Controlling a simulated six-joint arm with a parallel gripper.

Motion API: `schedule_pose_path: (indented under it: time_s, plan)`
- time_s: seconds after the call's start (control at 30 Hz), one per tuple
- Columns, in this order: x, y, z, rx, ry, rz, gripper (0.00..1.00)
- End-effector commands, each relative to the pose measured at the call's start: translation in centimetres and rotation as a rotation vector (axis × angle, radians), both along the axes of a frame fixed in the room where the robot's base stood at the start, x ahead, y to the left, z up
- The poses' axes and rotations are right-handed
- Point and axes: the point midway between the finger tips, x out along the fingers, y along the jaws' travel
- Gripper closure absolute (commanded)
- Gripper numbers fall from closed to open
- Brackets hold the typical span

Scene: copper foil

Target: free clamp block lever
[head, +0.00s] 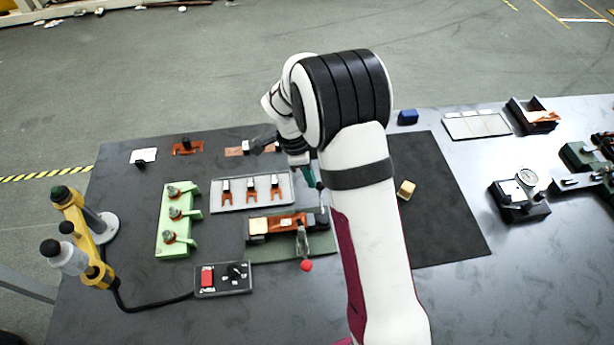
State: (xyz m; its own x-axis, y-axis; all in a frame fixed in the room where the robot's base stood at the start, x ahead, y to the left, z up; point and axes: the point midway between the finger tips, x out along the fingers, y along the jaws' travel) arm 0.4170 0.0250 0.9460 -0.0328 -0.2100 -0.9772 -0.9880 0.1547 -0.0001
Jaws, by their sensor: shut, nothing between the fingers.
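The clamp block (259,227) sits on a green base mat (280,251) near the middle of the table, with copper-coloured foil (287,221) across it. Its lever (301,242) is a metal rod on the right part of the block, ending in a red knob (306,265) that points toward the near side. My gripper (317,187) is just beyond the right end of the block, partly hidden by my own arm. It looks shut and empty, apart from the red knob. Whether the fingertips touch the block's right end cannot be told.
A grey tray (214,204) with copper pieces lies behind the block. A green fixture (167,241) stands left, and a switch box (222,280) in front-left. A yellow tool stand (73,212) is far left. A black mat (455,225) with a small wooden block (406,190) lies right.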

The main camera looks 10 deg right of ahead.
Motion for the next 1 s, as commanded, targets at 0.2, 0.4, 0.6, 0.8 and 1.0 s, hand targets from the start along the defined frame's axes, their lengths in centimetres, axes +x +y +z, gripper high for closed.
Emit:
schedule_pose_path:
  time_s: [0.2,0.4,0.6,0.8,1.0]
  plan:
    - [0.2,-0.7,0.0,-0.001,0.0,-0.085,1.0]
    - [0.3,-2.0,0.0,0.0,0.001,-0.242,1.0]
    - [0.2,-3.5,0.0,0.0,0.0,-0.431,1.0]
    - [-0.3,-4.9,-0.1,0.0,0.001,-0.616,1.0]
    - [-0.8,-6.0,0.0,-0.001,0.001,-0.773,1.0]
